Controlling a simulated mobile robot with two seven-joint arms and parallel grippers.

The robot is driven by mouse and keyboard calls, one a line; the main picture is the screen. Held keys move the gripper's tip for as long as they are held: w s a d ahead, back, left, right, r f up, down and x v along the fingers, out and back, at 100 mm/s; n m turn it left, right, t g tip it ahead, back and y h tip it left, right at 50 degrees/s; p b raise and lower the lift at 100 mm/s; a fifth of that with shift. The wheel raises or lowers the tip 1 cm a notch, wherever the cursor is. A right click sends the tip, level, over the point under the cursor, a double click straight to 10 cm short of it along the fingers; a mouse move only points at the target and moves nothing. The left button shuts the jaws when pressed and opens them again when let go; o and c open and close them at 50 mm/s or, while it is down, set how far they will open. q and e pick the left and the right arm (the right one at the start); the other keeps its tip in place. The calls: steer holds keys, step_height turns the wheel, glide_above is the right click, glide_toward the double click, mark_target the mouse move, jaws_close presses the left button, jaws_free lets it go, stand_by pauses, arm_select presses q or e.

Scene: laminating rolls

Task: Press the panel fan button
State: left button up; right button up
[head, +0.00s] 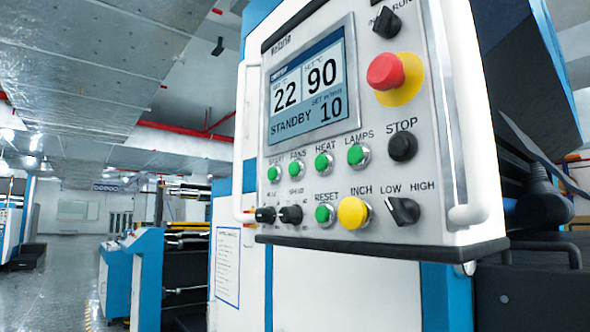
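The white control panel (390,206) fills the middle and right of the head view, tilted in the picture. The fan button (297,167), labelled FANS, is a green round button in the upper button row, between START (273,173) and HEAT (323,163). LAMPS (357,155) is the green button at the right of that row. The display (311,85) reads 22, 90, STANDBY and 10. Neither of my grippers shows in the head view, and nothing covers the fan button.
A red emergency stop (386,71) on a yellow ring, a black STOP button (402,146), a yellow INCH button (354,212) and black knobs (290,214) share the panel. White handles (452,130) stick out along its sides. Open floor (60,285) lies left.

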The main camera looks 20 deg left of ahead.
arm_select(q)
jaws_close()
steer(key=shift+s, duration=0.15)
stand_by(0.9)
